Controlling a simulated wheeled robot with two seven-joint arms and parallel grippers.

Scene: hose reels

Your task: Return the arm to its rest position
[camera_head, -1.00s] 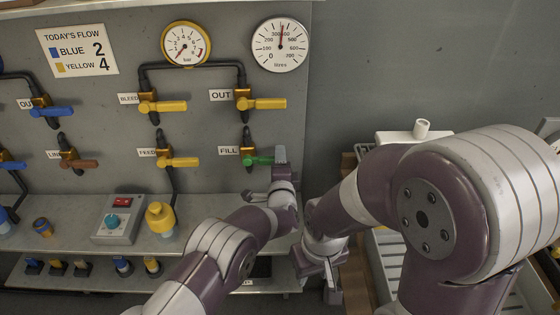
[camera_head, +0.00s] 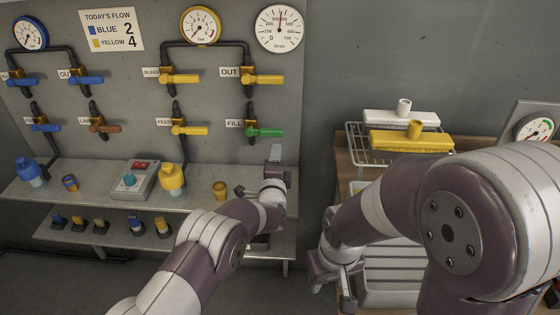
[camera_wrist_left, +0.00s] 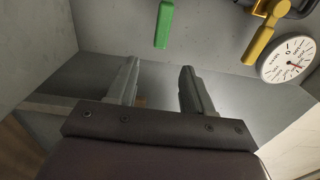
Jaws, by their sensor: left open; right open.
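My left gripper (camera_head: 275,155) is over the right end of the metal shelf, just below the green FILL valve handle (camera_head: 265,132). In the left wrist view its two fingers (camera_wrist_left: 160,88) are apart with nothing between them, and the green handle (camera_wrist_left: 164,24) lies beyond the fingertips, not touched. My right gripper (camera_head: 335,275) hangs at the lower middle, beside the grey slatted tray, with its fingers apart and no object visible in it.
Yellow valve handles (camera_head: 262,79) and blue ones sit on the grey panel (camera_head: 130,60). A control box (camera_head: 136,180) and a yellow bottle (camera_head: 172,180) stand on the shelf (camera_head: 95,190). At right, a rack holds a yellow block (camera_head: 410,141) and a white one (camera_head: 400,117) above a slatted tray (camera_head: 390,265).

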